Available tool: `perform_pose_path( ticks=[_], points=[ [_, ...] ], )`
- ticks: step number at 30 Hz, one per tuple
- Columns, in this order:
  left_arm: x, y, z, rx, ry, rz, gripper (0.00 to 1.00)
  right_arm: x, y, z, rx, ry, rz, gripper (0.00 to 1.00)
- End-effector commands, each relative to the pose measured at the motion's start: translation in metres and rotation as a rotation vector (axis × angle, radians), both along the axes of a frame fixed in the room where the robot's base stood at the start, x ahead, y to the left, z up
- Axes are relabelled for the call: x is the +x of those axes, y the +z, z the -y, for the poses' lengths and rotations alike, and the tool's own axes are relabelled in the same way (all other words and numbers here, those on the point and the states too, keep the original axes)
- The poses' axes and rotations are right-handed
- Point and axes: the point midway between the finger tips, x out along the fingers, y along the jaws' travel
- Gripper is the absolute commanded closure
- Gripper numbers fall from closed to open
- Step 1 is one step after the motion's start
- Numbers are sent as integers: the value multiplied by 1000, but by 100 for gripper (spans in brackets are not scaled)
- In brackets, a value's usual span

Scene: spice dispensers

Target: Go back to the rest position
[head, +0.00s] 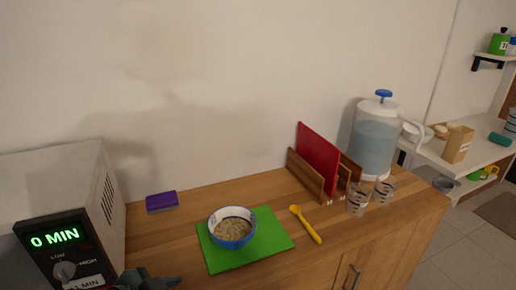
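My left gripper (168,281) shows only in part at the bottom edge of the head view, dark, beside the microwave's front. Whether its fingers are open or shut is unclear. My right gripper is not in view. A blue bowl (232,241) with pale, grainy food in it sits on a green mat (272,232) on the wooden counter. The visible part of my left gripper is to the left of the mat and apart from the bowl.
A microwave (60,205) reading "0 MIN" stands at left. A purple sponge-like block (161,201), yellow spoon (306,224), wooden rack (305,172) with a red board (318,156), water dispenser (375,140) and glasses (357,199) stand on the counter (190,215). Shelves are at far right.

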Motion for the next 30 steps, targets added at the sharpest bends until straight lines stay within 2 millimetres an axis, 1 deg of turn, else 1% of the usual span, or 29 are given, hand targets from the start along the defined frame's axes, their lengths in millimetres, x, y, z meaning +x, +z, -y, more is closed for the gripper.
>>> perform_pose_path(
  ticks=[1,3,5,9,11,13,15,18,21,23,30],
  points=[
    [-2,-9,9,-46,14,-3,63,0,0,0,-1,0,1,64],
    [-2,-17,17,-96,37,5,63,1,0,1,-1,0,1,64],
    [-3,-25,23,-139,63,12,63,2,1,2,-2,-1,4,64],
    [-10,-53,32,-234,159,17,63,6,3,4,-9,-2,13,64],
    [-17,-69,33,-269,219,14,63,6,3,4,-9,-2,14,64],
    [-28,-91,30,-294,299,8,63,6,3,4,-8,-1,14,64],
    [-43,-112,25,-305,373,-1,63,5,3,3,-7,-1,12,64],
    [-63,-135,19,-300,453,-16,63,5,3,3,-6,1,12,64],
    [-77,-149,14,-289,499,-26,63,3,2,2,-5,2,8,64],
    [-81,-152,13,-286,511,-28,63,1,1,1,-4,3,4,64],
    [-82,-154,12,-283,515,-27,63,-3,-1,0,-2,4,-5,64]
  ],
)
